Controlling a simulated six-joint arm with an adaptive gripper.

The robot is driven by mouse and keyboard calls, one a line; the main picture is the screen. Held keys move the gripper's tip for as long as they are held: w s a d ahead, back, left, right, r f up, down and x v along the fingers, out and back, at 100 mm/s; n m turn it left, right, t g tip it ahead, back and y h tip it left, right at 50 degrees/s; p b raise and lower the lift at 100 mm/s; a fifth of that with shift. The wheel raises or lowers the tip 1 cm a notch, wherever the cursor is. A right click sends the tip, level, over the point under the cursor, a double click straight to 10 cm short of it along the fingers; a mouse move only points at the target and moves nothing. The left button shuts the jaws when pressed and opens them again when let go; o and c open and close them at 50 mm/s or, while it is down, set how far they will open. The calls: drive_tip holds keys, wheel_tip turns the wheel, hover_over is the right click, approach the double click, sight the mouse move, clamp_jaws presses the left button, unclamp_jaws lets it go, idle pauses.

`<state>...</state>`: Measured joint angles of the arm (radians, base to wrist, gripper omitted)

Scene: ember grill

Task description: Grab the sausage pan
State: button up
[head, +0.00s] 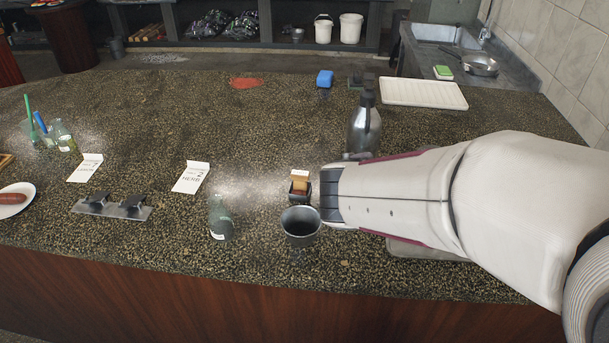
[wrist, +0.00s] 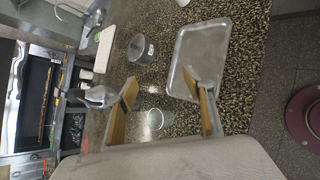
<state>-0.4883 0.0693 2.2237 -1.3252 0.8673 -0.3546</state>
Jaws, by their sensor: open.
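A frying pan (head: 480,65) lies on the counter by the sink at the back right in the head view. I cannot tell whether it is the sausage pan. A sausage (head: 12,198) lies on a white plate (head: 20,210) at the far left edge. My gripper (wrist: 161,80) is open in the wrist view, with nothing between its pads. A metal cup (head: 301,228) stands just left of my arm's end. A flat metal tray (wrist: 207,50) lies beyond the fingers in the wrist view, mostly hidden in the head view.
A white rack (head: 423,94) is at the back.

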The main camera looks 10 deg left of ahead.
drive_tip(key=w+a+f+n+t+y, duration=0.1)
drive_tip(key=w+a+f+n+t, duration=0.1)
drive_tip(key=w+a+n, duration=0.3)
drive_tip(key=w+a+f+n+t+y, duration=0.1)
drive_tip(key=w+a+f+n, duration=0.15)
drive_tip(key=a, duration=0.45)
drive_tip(key=n+t+y, duration=0.2)
drive_tip(key=n+y, duration=0.1)
drive_tip(key=n, duration=0.4)
approach(300, 177)
drive_tip(key=w, duration=0.3)
drive_tip(key=shift+w+a+f, duration=0.15)
drive_tip(key=shift+a+f, duration=0.15)
drive_tip(key=shift+f, duration=0.1)
drive_tip(key=shift+x, duration=1.3)
drive_tip(key=shift+d, duration=0.1)
drive_tip(key=shift+d+x, duration=0.15)
drive_tip(key=shift+x, duration=0.8)
drive_tip(key=shift+d+x, duration=0.15)
drive_tip(key=shift+x, duration=0.75)
drive_tip(key=shift+w+f, duration=0.45)
drive_tip(key=shift+w, duration=0.15)
